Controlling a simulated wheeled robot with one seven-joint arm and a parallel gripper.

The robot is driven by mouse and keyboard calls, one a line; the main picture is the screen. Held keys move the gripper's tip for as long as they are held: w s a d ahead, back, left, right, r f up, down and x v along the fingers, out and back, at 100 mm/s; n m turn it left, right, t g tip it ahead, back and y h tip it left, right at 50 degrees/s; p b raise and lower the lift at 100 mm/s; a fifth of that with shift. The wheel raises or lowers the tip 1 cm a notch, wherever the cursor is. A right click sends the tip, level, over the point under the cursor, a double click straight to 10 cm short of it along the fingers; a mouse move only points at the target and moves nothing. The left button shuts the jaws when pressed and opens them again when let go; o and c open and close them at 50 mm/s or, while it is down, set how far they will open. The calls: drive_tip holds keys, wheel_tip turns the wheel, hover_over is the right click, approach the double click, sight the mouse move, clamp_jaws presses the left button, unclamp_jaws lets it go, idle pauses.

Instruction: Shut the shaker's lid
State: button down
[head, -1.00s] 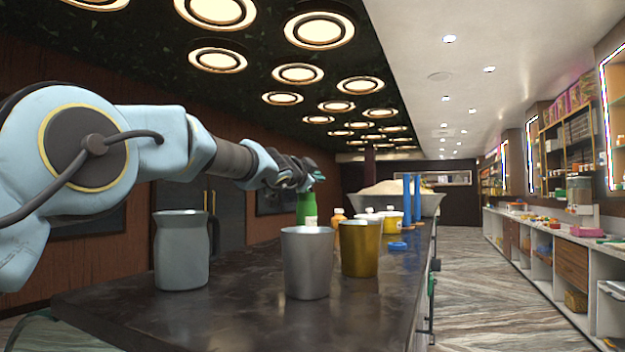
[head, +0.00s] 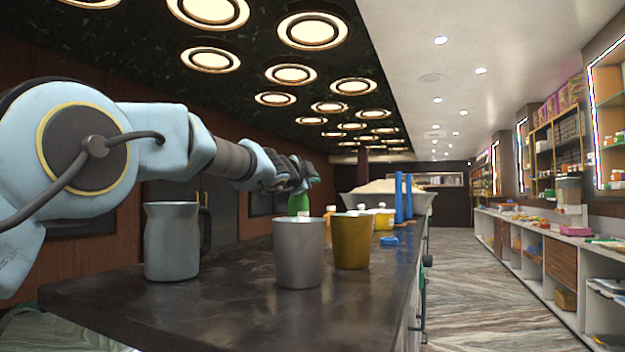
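My gripper (head: 308,178) is at the far end of my outstretched arm, over the counter's far part. It is small and dark, and whether its fingers are open or shut cannot be made out. A green bottle-like thing (head: 299,204) stands just below it, partly covered by a silver cup in front; I cannot tell whether they touch. No shaker with a lid can be clearly told apart. Small containers with white or orange tops, such as a yellow one (head: 384,220), stand in a cluster beyond the cups, partly hidden.
A grey pitcher (head: 172,243), the silver cup (head: 299,258) and a gold cup (head: 351,245) stand on the dark counter (head: 225,315). Behind are two blue upright things (head: 399,198) and a wide bowl (head: 420,203). The aisle on the right is clear.

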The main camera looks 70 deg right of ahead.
drive_tip(key=c, duration=1.1)
unclamp_jaws()
drive_tip(key=shift+o, duration=0.2)
drive_tip(key=a+b, duration=0.6)
drive_tip(key=a, duration=0.4)
drive_tip(key=shift+a, duration=0.4)
